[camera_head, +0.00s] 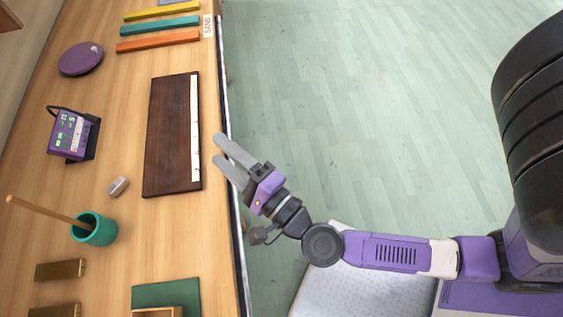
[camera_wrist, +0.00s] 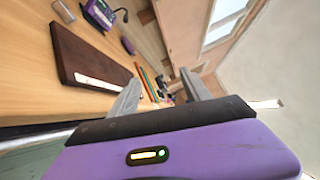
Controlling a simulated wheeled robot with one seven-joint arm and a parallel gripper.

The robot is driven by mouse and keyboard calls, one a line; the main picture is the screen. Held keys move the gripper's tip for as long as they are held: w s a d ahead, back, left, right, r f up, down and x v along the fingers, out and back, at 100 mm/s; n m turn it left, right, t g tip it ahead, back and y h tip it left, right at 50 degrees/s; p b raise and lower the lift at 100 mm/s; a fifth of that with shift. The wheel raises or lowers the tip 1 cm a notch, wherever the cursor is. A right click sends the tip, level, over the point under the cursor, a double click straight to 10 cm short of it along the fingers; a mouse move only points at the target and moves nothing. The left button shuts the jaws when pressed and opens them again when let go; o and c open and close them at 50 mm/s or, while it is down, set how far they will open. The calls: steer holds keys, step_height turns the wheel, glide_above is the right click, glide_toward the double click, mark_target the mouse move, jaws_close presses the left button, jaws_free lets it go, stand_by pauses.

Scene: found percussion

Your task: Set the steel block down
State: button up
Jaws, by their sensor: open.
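The steel block (camera_head: 118,186) is a small grey block lying on the wooden table, left of the dark board and just above the teal cup in the head view. It also shows small at the top left of the wrist view (camera_wrist: 63,10). My gripper (camera_head: 218,149) is open and empty, its two grey fingers apart. It is near the table's front edge, to the right of the dark board and well apart from the block. In the wrist view its fingers (camera_wrist: 160,80) point along the table with nothing between them.
A dark board with a white strip (camera_head: 165,140) lies between gripper and block. The teal cup (camera_head: 97,230) holds a stick. A purple device (camera_head: 68,133), purple disc (camera_head: 80,59), coloured bars (camera_head: 158,42), brass blocks (camera_head: 60,270) and green mat (camera_head: 165,293) are on the table.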

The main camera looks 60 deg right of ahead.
steer(key=s+r+n+y, duration=0.2)
steer(key=s+n+y, duration=0.1)
steer(key=s+n, duration=0.6)
steer(key=n, duration=0.3)
steer(key=shift+s+a+y, duration=0.15)
steer(key=shift+a+y, duration=0.1)
steer(key=shift+y, duration=0.05)
steer(key=s+n+g, duration=0.1)
steer(key=s+n, duration=0.2)
steer(key=s+a+f+n+g+y, duration=0.1)
steer(key=s+n, duration=0.2)
steer(key=n, duration=0.1)
steer(key=s+n+g, duration=0.1)
steer(key=s+n, duration=0.2)
steer(key=n, duration=0.1)
steer(key=shift+a+f+y, duration=0.15)
steer(key=shift+f+y, duration=0.15)
steer(key=shift+c, duration=0.5)
steer(key=shift+s+f+n+g, duration=0.1)
steer(key=shift+s+n+g, duration=0.15)
steer(key=shift+n, duration=0.25)
steer(key=shift+c, duration=0.7)
steer(key=shift+w, duration=0.1)
